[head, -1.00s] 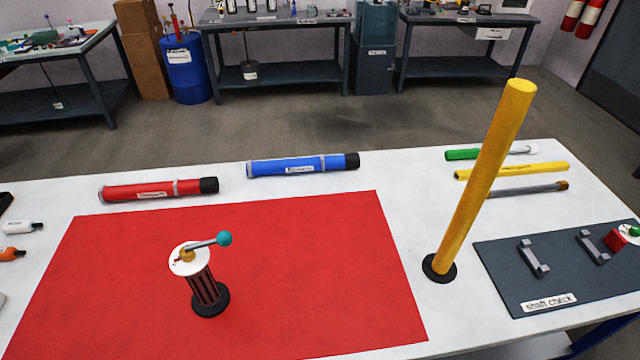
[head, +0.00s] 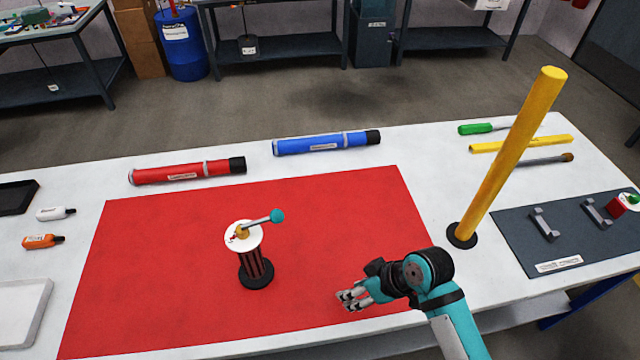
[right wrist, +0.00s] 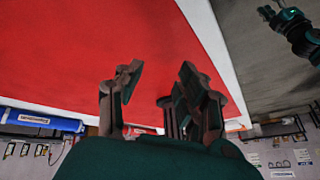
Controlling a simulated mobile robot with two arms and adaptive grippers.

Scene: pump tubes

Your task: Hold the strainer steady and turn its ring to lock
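The strainer (head: 256,266) stands upright on the red mat (head: 140,290), a dark ribbed body with red stripes on a round black base. Its white top ring (head: 240,243) carries a brass hub and a grey lever with a teal knob (head: 277,216) pointing right. My right gripper (head: 345,299) is over the mat, right of the strainer and clear of it. In the right wrist view its two fingers (right wrist: 160,68) are apart with nothing between them. A dark teal arm end at that view's upper right, apparently my left gripper (right wrist: 268,14), is too small to read.
A red tube (head: 165,174) and a blue tube (head: 310,145) lie behind the mat. A tall yellow tube (head: 510,155) stands tilted in a black base to the right. A grey mat (head: 520,250) with brackets lies farther right. Bottles and trays are at left.

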